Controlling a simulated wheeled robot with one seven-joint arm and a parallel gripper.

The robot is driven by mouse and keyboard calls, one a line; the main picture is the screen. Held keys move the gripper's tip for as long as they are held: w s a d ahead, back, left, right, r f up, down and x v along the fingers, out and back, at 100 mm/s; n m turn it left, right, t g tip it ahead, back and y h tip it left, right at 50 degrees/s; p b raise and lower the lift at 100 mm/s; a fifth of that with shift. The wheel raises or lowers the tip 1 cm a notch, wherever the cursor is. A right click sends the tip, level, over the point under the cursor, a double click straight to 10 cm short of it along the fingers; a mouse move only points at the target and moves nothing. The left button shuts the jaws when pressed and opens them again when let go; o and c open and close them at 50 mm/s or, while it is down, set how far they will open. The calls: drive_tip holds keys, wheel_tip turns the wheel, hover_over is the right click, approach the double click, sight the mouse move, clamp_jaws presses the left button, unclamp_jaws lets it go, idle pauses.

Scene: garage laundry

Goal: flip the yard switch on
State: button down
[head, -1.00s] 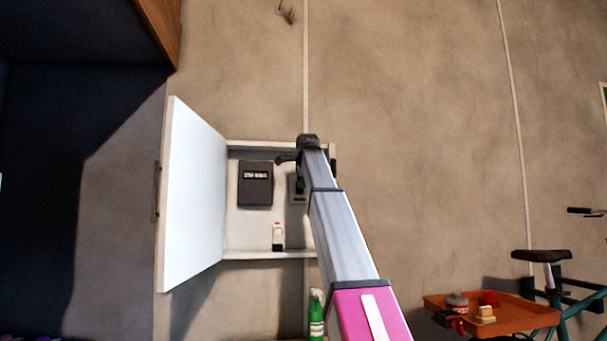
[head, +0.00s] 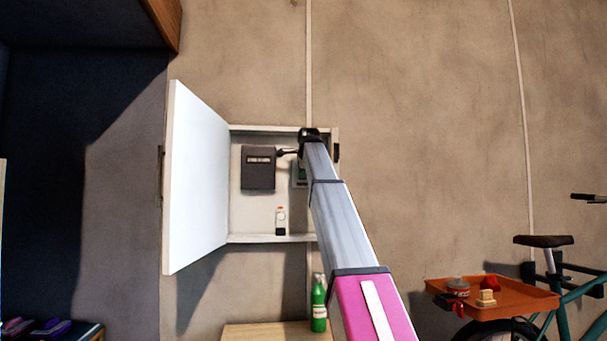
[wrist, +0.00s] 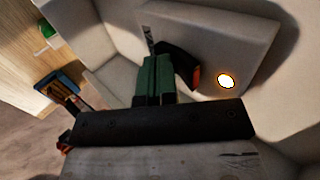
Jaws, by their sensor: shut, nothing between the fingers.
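The yard switch appears to be the pale grey plate (wrist: 225,38) in the wrist view, with a short black lever (wrist: 178,62) tipped in orange. A round lamp (wrist: 226,80) on the plate glows white with an orange rim. My gripper (wrist: 152,72) is shut and empty, its green fingers right beside the lever. I cannot tell whether they touch it. In the head view the plate (head: 298,175) shows only as a sliver inside the open wall cabinet (head: 250,238); my arm hides the rest.
The white cabinet door (head: 195,180) stands open to the left. A dark grey box (head: 258,168) and a small bottle (head: 280,222) are inside. Below are a green bottle (head: 318,305) and a wooden surface (head: 265,332). An orange tray (head: 520,298) and a bicycle (head: 570,295) stand at right.

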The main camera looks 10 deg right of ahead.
drive_tip(key=shift+r, duration=0.15)
drive_tip(key=shift+r, duration=0.7)
drive_tip(key=v, duration=1.3)
drive_tip(key=shift+s, duration=0.55)
drive_tip(key=shift+f, duration=0.1)
